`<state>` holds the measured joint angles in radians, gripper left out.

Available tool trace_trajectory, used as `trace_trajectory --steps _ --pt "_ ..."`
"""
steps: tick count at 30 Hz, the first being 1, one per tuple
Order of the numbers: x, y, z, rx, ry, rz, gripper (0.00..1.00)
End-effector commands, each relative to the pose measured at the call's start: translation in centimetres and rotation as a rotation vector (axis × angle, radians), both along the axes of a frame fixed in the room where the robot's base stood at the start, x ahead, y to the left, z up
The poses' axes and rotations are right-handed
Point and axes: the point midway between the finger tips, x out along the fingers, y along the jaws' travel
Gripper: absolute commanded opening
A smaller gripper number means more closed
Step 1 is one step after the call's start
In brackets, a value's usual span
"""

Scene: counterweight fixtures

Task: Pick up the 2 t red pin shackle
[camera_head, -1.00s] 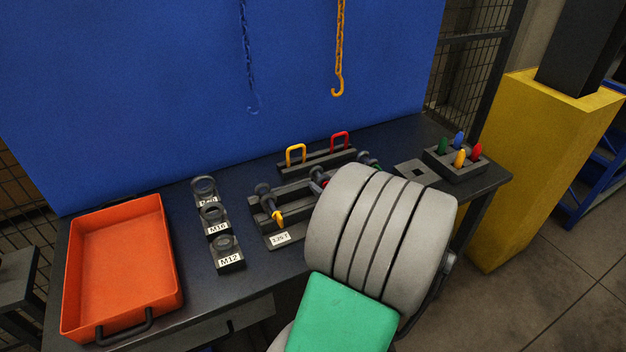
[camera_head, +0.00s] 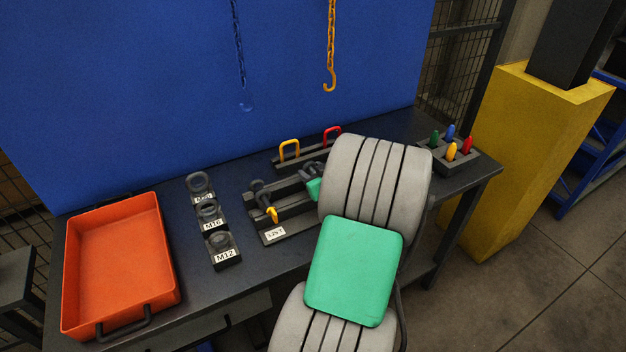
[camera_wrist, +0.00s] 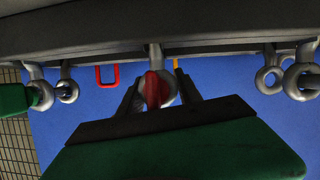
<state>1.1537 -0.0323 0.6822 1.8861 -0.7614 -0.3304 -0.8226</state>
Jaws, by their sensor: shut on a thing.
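The red pin shackle (camera_wrist: 153,90) shows in the wrist view, its red pin end facing the camera and its grey body around it. It sits at the dark rack rail (camera_wrist: 220,47), and no clear gap shows between them. My gripper (camera_wrist: 160,84) is shut on this shackle, one dark finger on each side. A yellow pin shackle (camera_head: 265,205) stands on the rack to the left, behind a weight label (camera_head: 275,234).
In the wrist view, a green pin shackle (camera_wrist: 45,95) is at left and grey shackles (camera_wrist: 272,78) are at right. Red (camera_head: 332,133) and yellow (camera_head: 289,148) handles stand behind the rack. Labelled eye bolts (camera_head: 210,220) and an empty orange tray (camera_head: 172,262) lie left.

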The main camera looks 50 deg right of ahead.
Motion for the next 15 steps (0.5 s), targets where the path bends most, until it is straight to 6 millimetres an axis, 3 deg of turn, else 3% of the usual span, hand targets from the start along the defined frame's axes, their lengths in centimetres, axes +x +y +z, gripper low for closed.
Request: trace_trajectory --steps 13,15 --pt "-0.03 0.01 -0.01 0.001 0.000 0.000 0.01" --pt "-0.03 0.01 -0.01 0.000 0.000 0.000 0.00"
